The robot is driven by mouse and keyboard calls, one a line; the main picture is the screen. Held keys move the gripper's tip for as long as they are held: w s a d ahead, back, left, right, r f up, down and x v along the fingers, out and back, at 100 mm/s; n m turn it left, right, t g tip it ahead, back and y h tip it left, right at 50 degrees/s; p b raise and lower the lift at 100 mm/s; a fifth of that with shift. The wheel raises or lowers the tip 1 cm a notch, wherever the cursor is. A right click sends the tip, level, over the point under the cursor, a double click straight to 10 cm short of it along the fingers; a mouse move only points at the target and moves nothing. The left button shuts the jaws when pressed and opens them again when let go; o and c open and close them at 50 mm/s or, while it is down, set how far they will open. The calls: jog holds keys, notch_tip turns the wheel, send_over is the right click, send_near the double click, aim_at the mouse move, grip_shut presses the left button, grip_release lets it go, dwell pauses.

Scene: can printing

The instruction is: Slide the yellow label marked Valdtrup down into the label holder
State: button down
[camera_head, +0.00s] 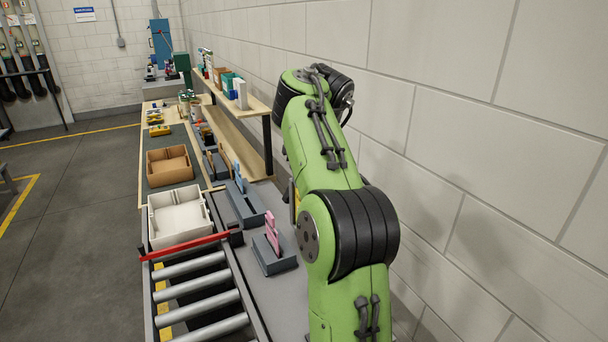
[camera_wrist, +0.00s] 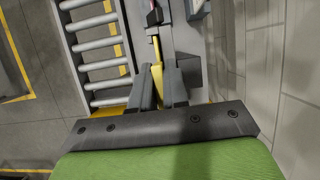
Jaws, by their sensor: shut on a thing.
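My gripper (camera_wrist: 159,70) shows in the wrist view, its two dark grey fingers closed on the thin yellow label (camera_wrist: 157,56), seen nearly edge-on. No lettering on the label is readable. In the head view my green arm hides the gripper, and only a sliver of yellow (camera_head: 297,199) shows at the arm's left edge. A grey holder (camera_head: 275,266) with an upright pink label stands left of my arm. Another grey holder (camera_head: 246,208) with a blue label stands behind it. I cannot tell which holder is for the yellow label, or whether the label touches one.
A roller conveyor (camera_head: 205,290) with a red bar (camera_head: 185,246) and a white crate (camera_head: 178,217) lies left of the holders. A brown box (camera_head: 169,166) sits farther back. A shelf (camera_head: 235,92) and a block wall (camera_head: 470,130) stand close on the right.

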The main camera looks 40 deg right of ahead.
jog(key=c, duration=1.1)
grip_release()
jog(key=shift+o, duration=0.2)
jog(key=p+v, duration=0.9)
jog(key=v, duration=0.7)
jog(key=shift+f, duration=0.1)
